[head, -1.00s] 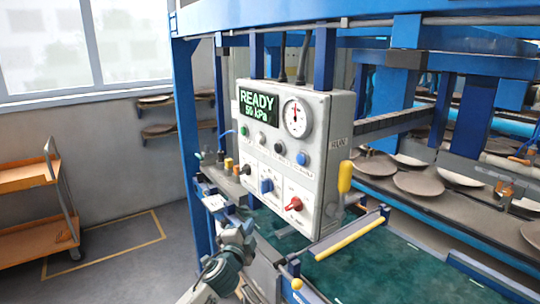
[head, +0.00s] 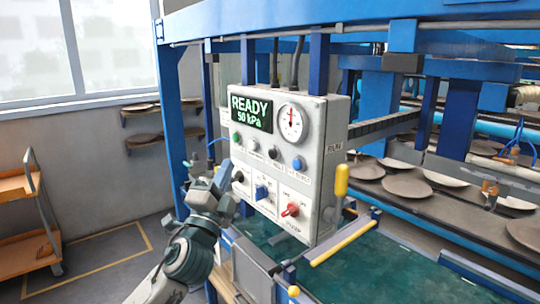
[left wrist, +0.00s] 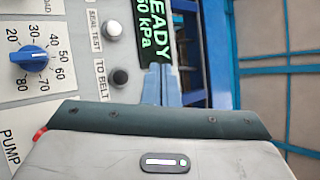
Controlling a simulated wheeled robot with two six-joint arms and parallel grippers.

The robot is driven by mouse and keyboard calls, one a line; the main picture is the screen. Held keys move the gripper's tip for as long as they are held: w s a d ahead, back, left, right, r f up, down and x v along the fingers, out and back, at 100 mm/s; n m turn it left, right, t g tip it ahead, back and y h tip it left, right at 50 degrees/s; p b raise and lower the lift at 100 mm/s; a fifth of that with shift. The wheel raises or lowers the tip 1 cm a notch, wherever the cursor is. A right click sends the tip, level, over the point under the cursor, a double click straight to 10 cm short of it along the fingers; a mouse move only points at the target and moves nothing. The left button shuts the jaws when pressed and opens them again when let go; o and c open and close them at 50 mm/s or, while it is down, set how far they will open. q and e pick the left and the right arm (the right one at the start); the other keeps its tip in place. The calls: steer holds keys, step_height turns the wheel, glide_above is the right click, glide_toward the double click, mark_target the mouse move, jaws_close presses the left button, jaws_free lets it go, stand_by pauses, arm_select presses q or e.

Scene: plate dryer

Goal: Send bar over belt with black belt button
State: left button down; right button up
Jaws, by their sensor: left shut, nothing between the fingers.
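The grey control panel (head: 310,180) carries a row of buttons under a green display (head: 251,107) reading READY 50 kPa. The black belt button (head: 273,153) sits between a pale button and a blue one. In the left wrist view the black button (left wrist: 116,79) is beside the label TO BELT. My left gripper (head: 224,172) is shut and empty, at the panel's left side, left of and lower than the black button. In the left wrist view its fingertips (left wrist: 160,70) overlap the display's edge, right of the button and apart from it. My right gripper is out of view.
Below the row are a black knob (head: 238,176), a blue knob (head: 262,192) and a red knob (head: 290,209). A yellow-handled lever (head: 341,180) stands at the panel's right. Blue frame posts (head: 176,120) and plates on a rack (head: 410,187) surround it.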

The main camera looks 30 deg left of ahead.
mark_target(274, 153)
arm_select(q)
steer(key=w+d+p, duration=0.3)
steer(key=w+p, duration=0.1)
steer(key=w, duration=0.4)
steer(key=shift+d, duration=0.2)
steer(key=shift+w, duration=0.1)
stand_by(2.1)
steer(key=shift+w+d, duration=0.2)
steer(key=shift+w, duration=0.15)
